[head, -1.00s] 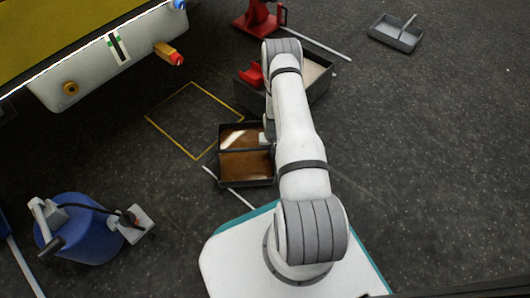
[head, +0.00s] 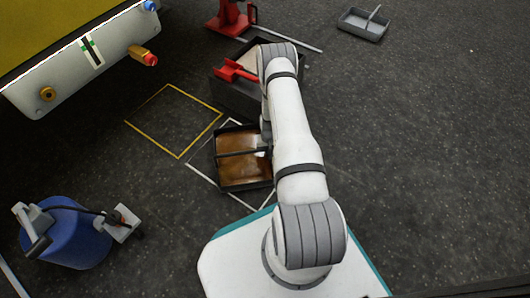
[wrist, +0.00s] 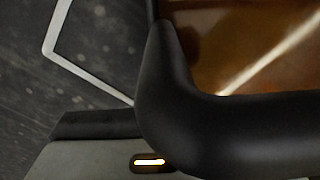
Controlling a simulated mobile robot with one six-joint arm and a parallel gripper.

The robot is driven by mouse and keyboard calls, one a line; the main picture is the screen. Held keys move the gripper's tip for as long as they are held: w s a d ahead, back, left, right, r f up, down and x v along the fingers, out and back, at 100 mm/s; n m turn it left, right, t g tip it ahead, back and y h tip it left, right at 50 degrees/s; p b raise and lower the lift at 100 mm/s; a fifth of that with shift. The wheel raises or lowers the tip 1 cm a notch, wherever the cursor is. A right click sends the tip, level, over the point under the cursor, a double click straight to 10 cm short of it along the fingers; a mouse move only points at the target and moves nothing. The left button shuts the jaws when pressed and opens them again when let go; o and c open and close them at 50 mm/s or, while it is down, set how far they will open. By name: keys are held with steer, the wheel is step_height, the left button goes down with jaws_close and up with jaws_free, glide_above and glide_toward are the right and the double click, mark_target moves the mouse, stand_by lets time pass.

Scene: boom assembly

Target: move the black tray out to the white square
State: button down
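The black tray (head: 218,172) holds brown liquid and has a bar across its middle. In the head view it overlies much of the white square (head: 203,178), whose outline shows at its left, top and bottom. I cannot tell if the tray touches the floor. My gripper (head: 264,150) is at the right end of the tray's bar and appears shut on it; the fingers are mostly hidden. In the wrist view the tray's dark rounded edge or handle (wrist: 165,95) fills the right side, with a corner of the white square (wrist: 50,48) at left.
A yellow square outline (head: 152,143) lies empty on the floor, up-left. A dark bin (head: 235,95) with a red scoop (head: 235,70) stands beyond the tray. A blue drum (head: 70,240) is at lower left, a machine (head: 75,65) at upper left.

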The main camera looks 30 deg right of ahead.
steer(key=shift+a, duration=0.1)
steer(key=c, duration=2.1)
jaws_free()
steer(key=o, duration=0.5)
steer(key=shift+a, duration=0.15)
steer(key=shift+o, duration=0.2)
step_height(320, 180, up, 8)
steer(key=p, duration=0.3)
steer(key=shift+p, duration=0.4)
steer(key=shift+f, duration=0.1)
